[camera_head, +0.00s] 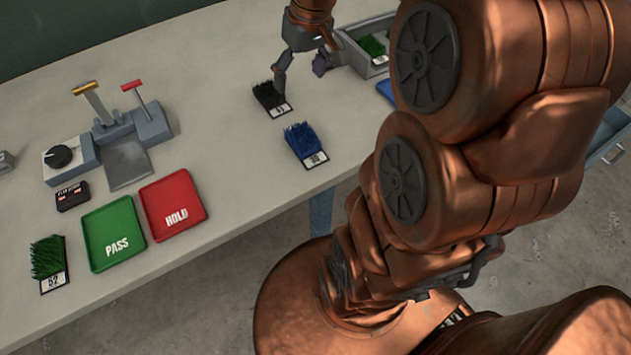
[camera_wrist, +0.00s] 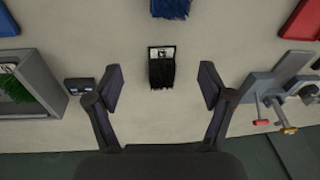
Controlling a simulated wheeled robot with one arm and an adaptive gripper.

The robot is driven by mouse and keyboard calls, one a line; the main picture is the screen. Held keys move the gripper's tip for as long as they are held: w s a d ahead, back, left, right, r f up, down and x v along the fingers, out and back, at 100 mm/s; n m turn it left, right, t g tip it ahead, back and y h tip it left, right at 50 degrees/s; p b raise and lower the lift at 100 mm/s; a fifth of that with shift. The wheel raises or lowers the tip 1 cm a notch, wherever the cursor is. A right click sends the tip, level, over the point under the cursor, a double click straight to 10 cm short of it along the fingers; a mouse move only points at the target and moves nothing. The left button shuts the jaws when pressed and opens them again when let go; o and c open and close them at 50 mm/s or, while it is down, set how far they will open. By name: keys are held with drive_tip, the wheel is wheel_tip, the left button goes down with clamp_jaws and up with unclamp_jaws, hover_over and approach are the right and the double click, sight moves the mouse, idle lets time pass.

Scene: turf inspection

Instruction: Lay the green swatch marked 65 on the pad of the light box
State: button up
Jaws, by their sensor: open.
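A green swatch (camera_head: 372,45) with a white label lies inside a grey open box (camera_head: 352,52) at the back right; I cannot read its number. Both also show at the left of the wrist view, the swatch (camera_wrist: 15,89) and the box (camera_wrist: 42,75). I cannot tell whether this box is the light box. Another green swatch (camera_head: 47,258), marked 52, lies at the front left. My gripper (camera_head: 300,70) is open and empty above the table, near a black swatch (camera_head: 269,97). In the wrist view the black swatch (camera_wrist: 161,72) shows between the spread fingers.
A blue swatch (camera_head: 304,143) lies in front of the black one. A green PASS tray (camera_head: 112,245) and a red HOLD tray (camera_head: 172,195) lie at the left. Behind them stands a grey device with levers (camera_head: 150,122). Bare table lies between device and gripper.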

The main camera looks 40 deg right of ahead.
drive_tip(key=s+a+f+g, duration=0.1)
drive_tip(key=s+a, duration=0.4)
drive_tip(key=s, duration=0.5)
drive_tip(key=s+a+f+g+h, duration=0.1)
drive_tip(key=s+a+f, duration=0.3)
drive_tip(key=s, duration=0.6)
drive_tip(key=shift+a+g, duration=0.6)
drive_tip(key=shift+a, duration=0.65)
wheel_tip(320, 180, up, 5)
drive_tip(key=p, duration=0.5)
drive_tip(key=shift+r, duration=0.1)
